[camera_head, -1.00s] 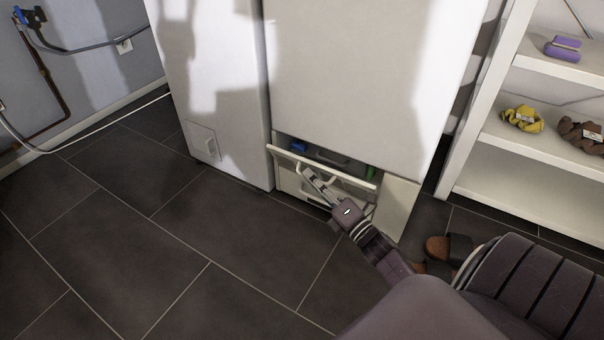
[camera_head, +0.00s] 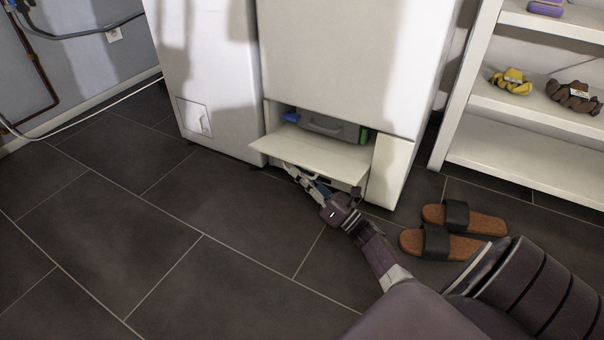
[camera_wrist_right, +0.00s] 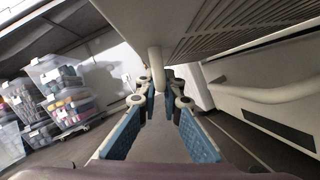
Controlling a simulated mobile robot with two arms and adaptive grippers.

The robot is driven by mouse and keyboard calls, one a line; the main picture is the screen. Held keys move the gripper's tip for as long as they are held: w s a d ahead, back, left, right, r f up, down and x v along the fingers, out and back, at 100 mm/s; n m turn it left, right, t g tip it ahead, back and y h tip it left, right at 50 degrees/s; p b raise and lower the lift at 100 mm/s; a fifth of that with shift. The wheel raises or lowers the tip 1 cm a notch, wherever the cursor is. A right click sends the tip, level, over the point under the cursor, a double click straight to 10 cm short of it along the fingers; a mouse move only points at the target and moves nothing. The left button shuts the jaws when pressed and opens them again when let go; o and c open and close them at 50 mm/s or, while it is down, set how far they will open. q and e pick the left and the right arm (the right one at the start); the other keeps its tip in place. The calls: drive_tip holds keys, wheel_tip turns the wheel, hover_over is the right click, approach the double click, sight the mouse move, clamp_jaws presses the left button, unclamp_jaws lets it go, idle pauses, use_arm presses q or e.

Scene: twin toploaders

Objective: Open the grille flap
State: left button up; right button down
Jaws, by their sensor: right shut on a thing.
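The grille flap (camera_head: 310,155) at the foot of the right-hand white machine is folded out and lies nearly flat, tipped slightly toward the floor. Behind it the opening shows a grey handle (camera_head: 328,127), a blue part (camera_head: 290,117) and a green part. My right gripper (camera_head: 295,172) is under the flap's front edge. In the right wrist view the gripper (camera_wrist_right: 163,88) is shut on a pale handle bar (camera_wrist_right: 155,62) between its blue-padded fingers, with the flap's slatted underside (camera_wrist_right: 240,30) above. My left gripper is not in view.
A second white machine (camera_head: 210,60) with a small closed hatch (camera_head: 195,117) stands to the left. Brown sandals (camera_head: 440,242) lie on the dark tiles at right, below open shelves (camera_head: 520,165). The floor at left is clear.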

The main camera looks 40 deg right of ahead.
sight(300, 161)
drive_tip(key=shift+d+f+n+y, duration=0.2)
drive_tip(key=shift+f+n+y, duration=0.4)
drive_tip(key=shift+n, duration=0.3)
drive_tip(key=c, duration=2.1)
unclamp_jaws()
drive_tip(key=shift+r, duration=5)
drive_tip(key=shift+a, duration=0.1)
